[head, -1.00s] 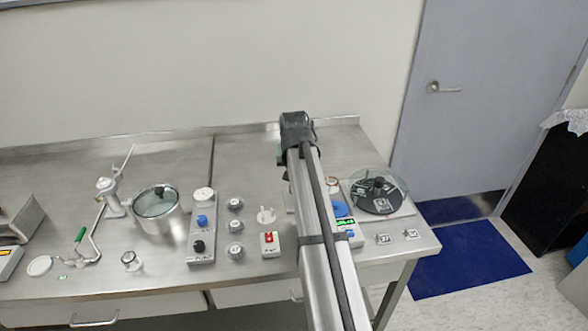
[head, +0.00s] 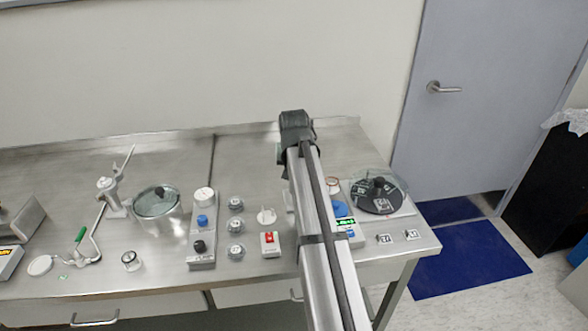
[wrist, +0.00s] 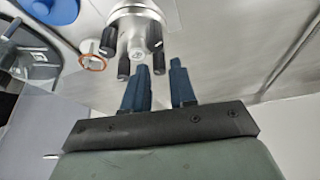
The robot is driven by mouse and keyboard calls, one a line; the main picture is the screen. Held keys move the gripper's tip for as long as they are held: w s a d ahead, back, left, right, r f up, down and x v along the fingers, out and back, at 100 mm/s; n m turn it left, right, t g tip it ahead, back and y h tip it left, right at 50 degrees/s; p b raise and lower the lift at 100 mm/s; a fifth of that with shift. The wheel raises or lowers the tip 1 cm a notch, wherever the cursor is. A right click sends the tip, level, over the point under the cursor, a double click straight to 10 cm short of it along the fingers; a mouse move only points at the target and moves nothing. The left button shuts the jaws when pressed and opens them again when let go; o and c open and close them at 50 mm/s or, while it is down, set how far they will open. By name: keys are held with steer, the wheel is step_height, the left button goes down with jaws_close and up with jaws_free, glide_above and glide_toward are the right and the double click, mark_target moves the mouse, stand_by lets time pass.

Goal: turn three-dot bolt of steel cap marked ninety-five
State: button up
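In the wrist view, a round steel cap (wrist: 136,22) has several black bolts around its rim. One black bolt (wrist: 158,62) is nearest the blue fingertips of my gripper (wrist: 160,70), in or just beyond the gap between them. The fingers are apart and I see nothing clamped. I cannot tell whether they touch the bolt. Dot marks and the number ninety-five are not readable. In the head view, my arm hides the gripper and this cap.
The steel table (head: 262,170) holds a lidded pot (head: 158,226), a knob panel (head: 202,262), a red switch box (head: 270,250) and several small knobs. A black disc under a clear cover (head: 378,204) stands at the right. An orange-ringed part (wrist: 92,62) lies near the cap.

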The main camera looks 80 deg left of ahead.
steer(key=w+v, duration=0.1)
steer(key=v, duration=1.2)
steer(key=shift+s+r, duration=0.2)
steer(key=shift+s, duration=0.25)
